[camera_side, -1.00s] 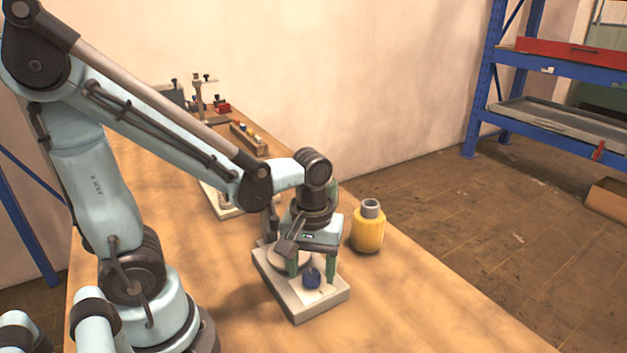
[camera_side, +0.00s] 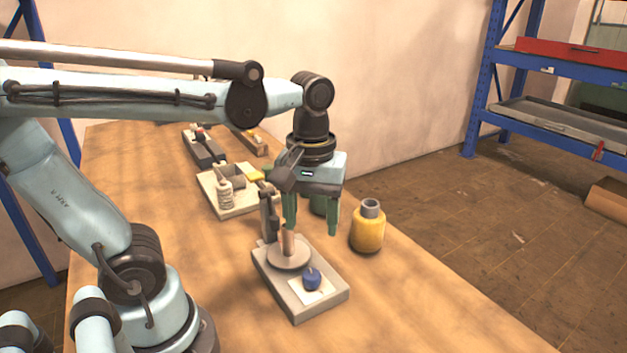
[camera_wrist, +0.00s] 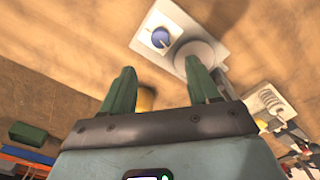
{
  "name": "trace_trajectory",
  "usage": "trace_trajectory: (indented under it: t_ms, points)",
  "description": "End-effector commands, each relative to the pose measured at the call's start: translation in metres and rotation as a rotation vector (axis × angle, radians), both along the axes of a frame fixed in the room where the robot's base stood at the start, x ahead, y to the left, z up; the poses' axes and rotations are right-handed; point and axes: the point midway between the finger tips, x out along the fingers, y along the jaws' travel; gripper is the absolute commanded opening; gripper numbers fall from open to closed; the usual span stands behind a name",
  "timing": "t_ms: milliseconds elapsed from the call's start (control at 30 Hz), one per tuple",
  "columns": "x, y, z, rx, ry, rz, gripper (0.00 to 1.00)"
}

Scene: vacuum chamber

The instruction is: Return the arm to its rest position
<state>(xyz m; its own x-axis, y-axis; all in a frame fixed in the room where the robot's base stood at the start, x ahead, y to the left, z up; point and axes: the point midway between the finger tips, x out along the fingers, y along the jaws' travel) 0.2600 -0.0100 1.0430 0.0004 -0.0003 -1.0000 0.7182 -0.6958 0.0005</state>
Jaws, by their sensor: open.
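My gripper (camera_side: 312,222) hangs above the grey base plate (camera_side: 312,308) on the table, its green fingers apart and nothing between them. The plate carries a round disc with a copper-coloured post (camera_side: 288,242) and a blue knob (camera_side: 312,279) on a white square. In the wrist view the green fingers (camera_wrist: 160,88) are spread, and the blue knob (camera_wrist: 160,38) and the disc (camera_wrist: 200,55) lie beyond them. My arm's forearm is raised, nearly level across the upper left of the side view.
A yellow bottle (camera_side: 367,233) with a grey neck stands just right of my gripper. A pale tray (camera_side: 238,208) with small parts and a dark block (camera_side: 203,148) stand farther back. A blue shelf rack (camera_side: 482,90) stands on the right. The table's front right is clear.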

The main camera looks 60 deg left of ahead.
Motion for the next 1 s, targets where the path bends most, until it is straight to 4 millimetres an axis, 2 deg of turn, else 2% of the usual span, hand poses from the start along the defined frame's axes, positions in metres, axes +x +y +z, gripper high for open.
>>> trace_trajectory:
  t_ms: [367,467,633,800,1000]
  points:
    - [0.0,0.0,0.002,0.0,-0.003,-0.003,0.6]
    - [0.001,0.001,-0.002,0.0,-0.045,-0.055,0.6]
    - [0.01,0.004,-0.015,0.035,-0.25,-0.315,0.6]
    - [0.021,0.008,-0.023,0.141,-0.463,-0.596,0.6]
    - [0.028,0.01,-0.024,0.241,-0.579,-0.762,0.6]
